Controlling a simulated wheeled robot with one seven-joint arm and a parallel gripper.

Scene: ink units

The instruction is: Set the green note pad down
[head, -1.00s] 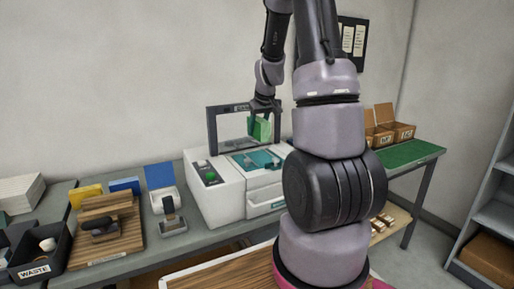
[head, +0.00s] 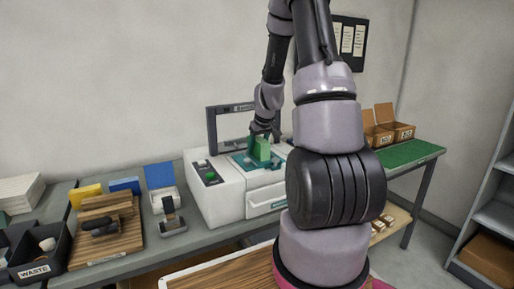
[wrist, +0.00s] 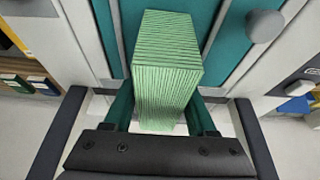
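The green note pad (head: 262,150) is a light green block with ribbed page edges. In the head view it stands upright low over the teal bed (head: 241,160) of the white machine. I cannot tell for sure whether its base touches the bed. My gripper (head: 262,133) is right at its top, pointing down. In the wrist view the pad (wrist: 167,70) lies between my two fingers (wrist: 162,112), which sit close against its sides, so the gripper looks shut on it. The pad hides part of the teal bed.
The white machine (head: 217,200) has a dark upright frame (head: 212,128) behind the bed and a green button. To its left are a phone-like stand (head: 170,215), a wooden block (head: 115,235) and a black waste bin (head: 35,270). A green mat (head: 412,153) and cardboard boxes (head: 403,131) are at the right.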

